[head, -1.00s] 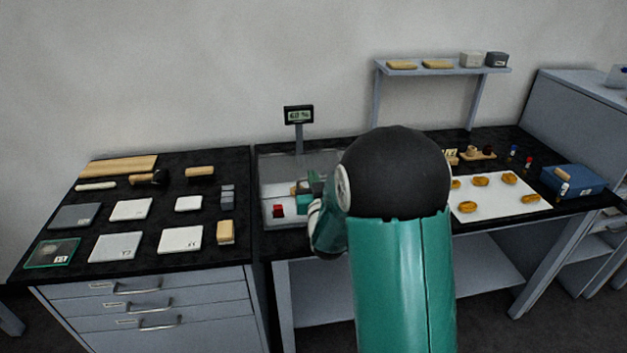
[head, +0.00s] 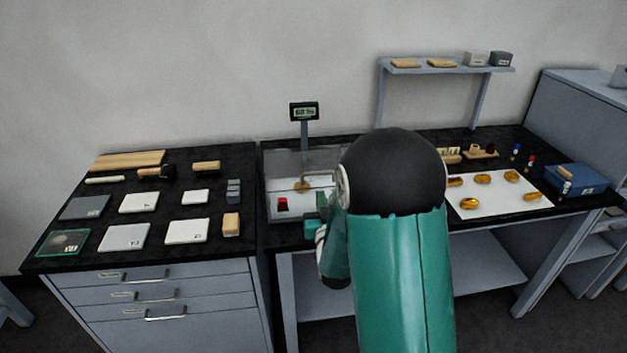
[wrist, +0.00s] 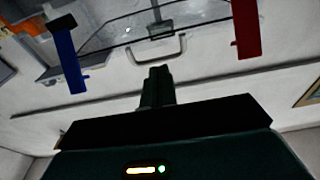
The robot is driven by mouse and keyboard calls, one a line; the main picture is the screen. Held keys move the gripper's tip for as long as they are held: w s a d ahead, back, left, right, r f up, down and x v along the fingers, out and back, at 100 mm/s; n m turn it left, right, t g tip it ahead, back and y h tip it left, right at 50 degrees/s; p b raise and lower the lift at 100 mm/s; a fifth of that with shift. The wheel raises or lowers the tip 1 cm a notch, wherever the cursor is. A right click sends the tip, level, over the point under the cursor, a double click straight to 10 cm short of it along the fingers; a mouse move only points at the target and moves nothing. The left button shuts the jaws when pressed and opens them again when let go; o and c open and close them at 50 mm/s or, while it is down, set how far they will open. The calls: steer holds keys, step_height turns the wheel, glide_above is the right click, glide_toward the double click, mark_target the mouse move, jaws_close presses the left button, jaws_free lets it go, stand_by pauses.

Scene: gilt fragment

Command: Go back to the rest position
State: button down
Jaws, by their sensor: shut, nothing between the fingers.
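My gripper (wrist: 158,74) shows in the wrist view as narrow dark fingers closed together, with nothing between them. Beyond the fingertips is a pale handle (wrist: 160,58) on a clear panel; they look apart, though the distance is hard to judge. In the head view, my green arm with its black joint stands in front of the middle bench and hides most of the gripper. A clear-walled case (head: 292,163) stands there, with a red block (head: 282,204) and a small golden piece (head: 302,186) inside.
A display on a post (head: 304,113) rises behind the case. Left is a drawer cabinet (head: 160,298) with pale tiles and tools on top. Right are a white sheet (head: 490,203) bearing golden fragments and a blue box (head: 575,178).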

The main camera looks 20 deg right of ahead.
steer(key=s+a+r+n+g+y, duration=0.1)
steer(key=s+a+r+g+y, duration=0.2)
steer(key=s+a+r+g, duration=0.5)
steer(key=s+g, duration=0.2)
steer(key=s, duration=0.8)
steer(key=s+a+r+n+g+y, duration=0.1)
steer(key=s+a+r+g, duration=0.1)
steer(key=s, duration=1)
steer(key=shift+a+r+n+g, duration=0.2)
steer(key=shift+r+n+g, duration=0.1)
steer(key=shift+g, duration=0.4)
steer(key=shift+s, duration=0.1)
